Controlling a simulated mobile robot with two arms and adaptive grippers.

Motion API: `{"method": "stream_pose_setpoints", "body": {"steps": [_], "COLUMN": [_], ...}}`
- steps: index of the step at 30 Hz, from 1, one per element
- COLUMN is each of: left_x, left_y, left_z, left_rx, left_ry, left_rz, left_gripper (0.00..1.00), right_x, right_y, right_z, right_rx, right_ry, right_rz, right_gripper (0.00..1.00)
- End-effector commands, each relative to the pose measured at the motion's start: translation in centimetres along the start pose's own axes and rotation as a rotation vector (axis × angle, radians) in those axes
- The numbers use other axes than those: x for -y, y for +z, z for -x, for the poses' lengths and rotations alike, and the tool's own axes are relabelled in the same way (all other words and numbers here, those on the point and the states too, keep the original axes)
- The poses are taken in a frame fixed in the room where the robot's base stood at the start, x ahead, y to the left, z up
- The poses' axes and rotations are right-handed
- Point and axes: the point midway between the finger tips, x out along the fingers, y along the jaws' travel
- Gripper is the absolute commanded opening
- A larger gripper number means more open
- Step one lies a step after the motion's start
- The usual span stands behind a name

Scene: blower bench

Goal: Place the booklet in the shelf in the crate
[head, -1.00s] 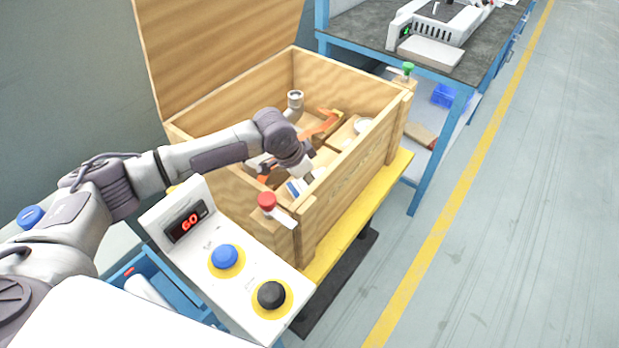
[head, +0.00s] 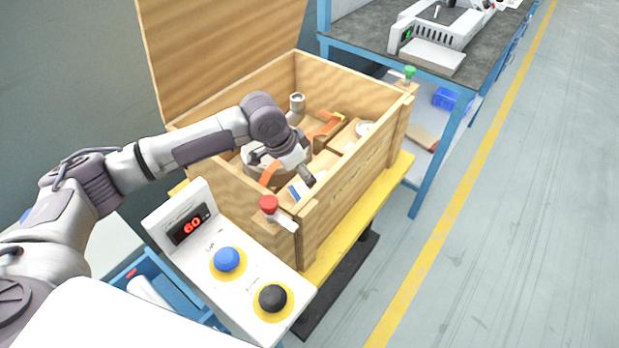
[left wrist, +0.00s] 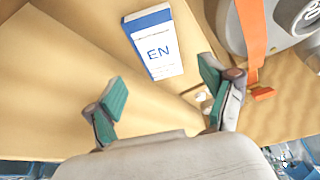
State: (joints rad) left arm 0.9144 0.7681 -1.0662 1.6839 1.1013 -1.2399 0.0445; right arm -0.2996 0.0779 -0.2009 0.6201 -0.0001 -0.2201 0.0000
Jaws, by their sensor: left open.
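The booklet (left wrist: 153,42), white with blue bands and "EN" on it, lies on a tan surface inside the crate. It also shows in the head view (head: 296,190), partly covered by my gripper. The open wooden crate (head: 345,190) stands on a yellow-edged stand. My left gripper (left wrist: 165,98) is open and empty, its green-padded fingers spread, with the booklet ahead of and between them, apart from both as far as I can see. In the head view the fingers are hard to make out. I cannot tell which tan part is the shelf. My right gripper is not in view.
A grey machine with an orange strap (left wrist: 252,40) lies right beside the booklet. The raised lid (head: 215,50) stands behind.

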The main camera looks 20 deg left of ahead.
Motion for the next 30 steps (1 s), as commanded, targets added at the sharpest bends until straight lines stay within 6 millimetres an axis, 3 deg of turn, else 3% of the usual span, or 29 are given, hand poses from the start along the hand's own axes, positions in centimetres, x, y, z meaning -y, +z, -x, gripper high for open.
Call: {"method": "stream_pose_setpoints", "body": {"steps": [3, 10, 30], "left_x": [0.1, 0.0, 0.0], "left_y": [-0.1, 0.0, -0.2], "left_z": [2.7, 5.8, 7.0], "left_rx": [-0.003, -0.001, 0.000], "left_ry": [-0.001, 0.000, 0.001], "left_rz": [-0.001, 0.000, 0.000], "left_gripper": [0.83, 0.83, 0.83], "right_x": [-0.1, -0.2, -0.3], "right_y": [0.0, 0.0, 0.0], "right_z": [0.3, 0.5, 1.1], "right_rx": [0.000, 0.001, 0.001], "right_ry": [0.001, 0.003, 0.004], "right_rz": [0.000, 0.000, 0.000], "right_gripper": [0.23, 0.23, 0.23]}}
